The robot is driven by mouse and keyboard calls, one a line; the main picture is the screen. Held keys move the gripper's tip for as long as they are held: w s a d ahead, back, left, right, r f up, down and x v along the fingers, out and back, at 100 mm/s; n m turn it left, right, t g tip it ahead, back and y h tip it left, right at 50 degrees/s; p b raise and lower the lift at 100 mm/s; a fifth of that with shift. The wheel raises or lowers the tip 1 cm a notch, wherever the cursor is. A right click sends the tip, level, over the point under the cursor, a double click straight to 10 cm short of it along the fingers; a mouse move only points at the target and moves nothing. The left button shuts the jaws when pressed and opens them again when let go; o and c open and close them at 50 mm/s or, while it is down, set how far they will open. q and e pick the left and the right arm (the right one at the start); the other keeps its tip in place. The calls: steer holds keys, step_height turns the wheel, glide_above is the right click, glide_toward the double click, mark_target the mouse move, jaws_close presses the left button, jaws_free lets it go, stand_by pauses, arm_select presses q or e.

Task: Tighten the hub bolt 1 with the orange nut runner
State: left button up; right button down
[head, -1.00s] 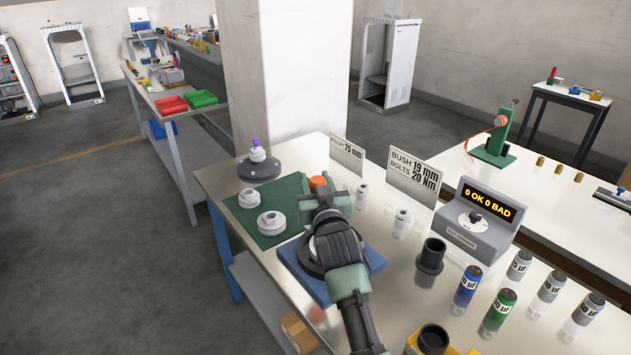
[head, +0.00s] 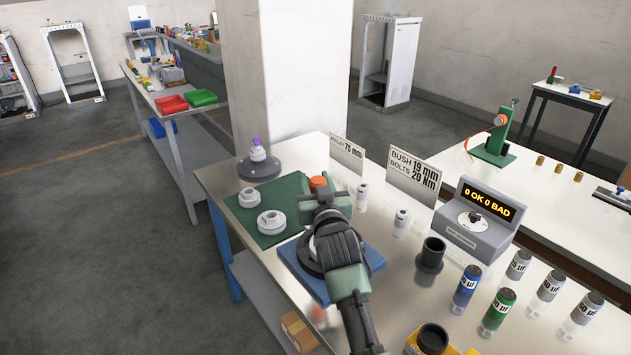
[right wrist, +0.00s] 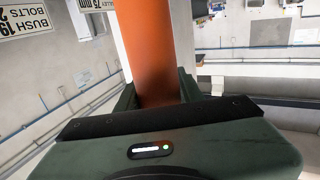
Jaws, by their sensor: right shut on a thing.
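The orange nut runner (right wrist: 150,55) fills the middle of the right wrist view, between the two fingers of my right gripper (right wrist: 158,95), which is shut on it. In the head view my right gripper (head: 325,200) is over the blue plate (head: 308,283), and only the orange top of the nut runner (head: 318,182) shows beyond it. A dark round hub (head: 306,256) on the blue plate is mostly covered by my arm. Hub bolt 1 and the tip of the nut runner are hidden. My left gripper is not in view.
Two pale flanged parts (head: 271,221) lie on the green mat (head: 290,189). A grey device (head: 477,226) reads "0 OK 0 BAD". A black socket (head: 430,256) and several labelled cylinders (head: 466,286) stand to the right. A sign (head: 413,176) reads "BUSH 19 mm BOLTS 20 Nm".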

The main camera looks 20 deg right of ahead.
steer(key=shift+r, duration=0.15)
steer(key=shift+f+b, duration=0.65)
steer(key=shift+f, duration=0.6)
stand_by(0.9)
steer(key=shift+s+a+f, duration=0.1)
steer(key=shift+s+f, duration=0.05)
steer(key=shift+f, duration=0.35)
stand_by(0.8)
steer(key=shift+r, duration=0.1)
stand_by(1.1)
